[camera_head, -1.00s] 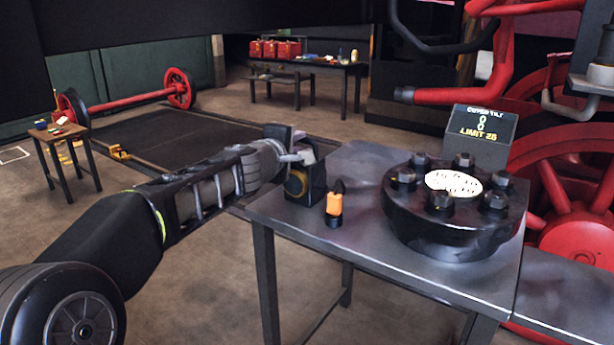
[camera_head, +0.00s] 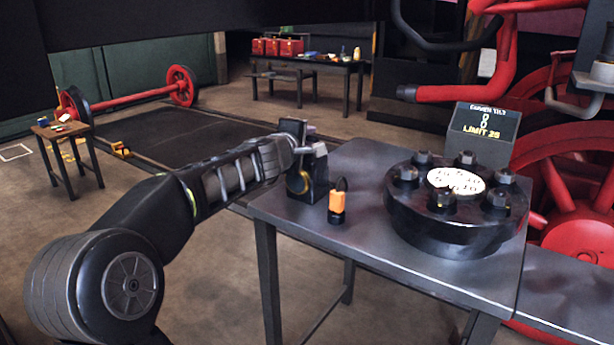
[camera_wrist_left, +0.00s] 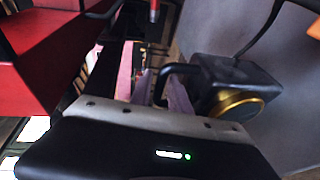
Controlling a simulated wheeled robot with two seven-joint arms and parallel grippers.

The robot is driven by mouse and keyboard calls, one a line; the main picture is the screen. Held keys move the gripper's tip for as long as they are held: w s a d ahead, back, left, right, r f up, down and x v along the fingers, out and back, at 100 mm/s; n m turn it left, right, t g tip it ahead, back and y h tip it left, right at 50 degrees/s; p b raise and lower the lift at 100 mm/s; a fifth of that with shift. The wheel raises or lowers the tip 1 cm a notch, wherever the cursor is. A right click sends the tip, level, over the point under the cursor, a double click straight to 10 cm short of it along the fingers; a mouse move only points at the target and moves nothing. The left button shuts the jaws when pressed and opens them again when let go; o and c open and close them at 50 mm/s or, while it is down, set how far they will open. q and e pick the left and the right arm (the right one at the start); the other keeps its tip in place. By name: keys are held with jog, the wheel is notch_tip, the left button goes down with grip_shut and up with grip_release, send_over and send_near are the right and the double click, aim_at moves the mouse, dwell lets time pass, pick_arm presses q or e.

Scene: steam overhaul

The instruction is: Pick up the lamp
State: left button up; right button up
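The lamp (camera_head: 316,184) is a small black box with a gold-ringed lens, at the left end of the grey metal table (camera_head: 360,160). It also shows in the left wrist view (camera_wrist_left: 225,75), with a bent black handle reaching toward my gripper. My left gripper (camera_head: 305,143) is at the lamp's top, with its fingers close around or beside the handle. In the left wrist view the fingers (camera_wrist_left: 155,85) are dim, and I cannot tell whether they grip the handle. Whether the lamp's base touches the table is unclear. My right gripper is out of view.
An orange and black item (camera_head: 337,205) stands just right of the lamp. A large black bolted cover (camera_head: 450,225) and a limit display box (camera_head: 482,132) fill the table's right side. Red machinery (camera_head: 570,190) stands behind. A small wooden stool (camera_head: 60,128) is far left.

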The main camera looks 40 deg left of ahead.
pick_arm(q)
jog(key=x, duration=0.2)
jog(key=shift+w+a, duration=0.15)
jog(key=shift+w, duration=0.1)
jog(key=shift+c, duration=0.2)
grip_shut()
dwell(1.3)
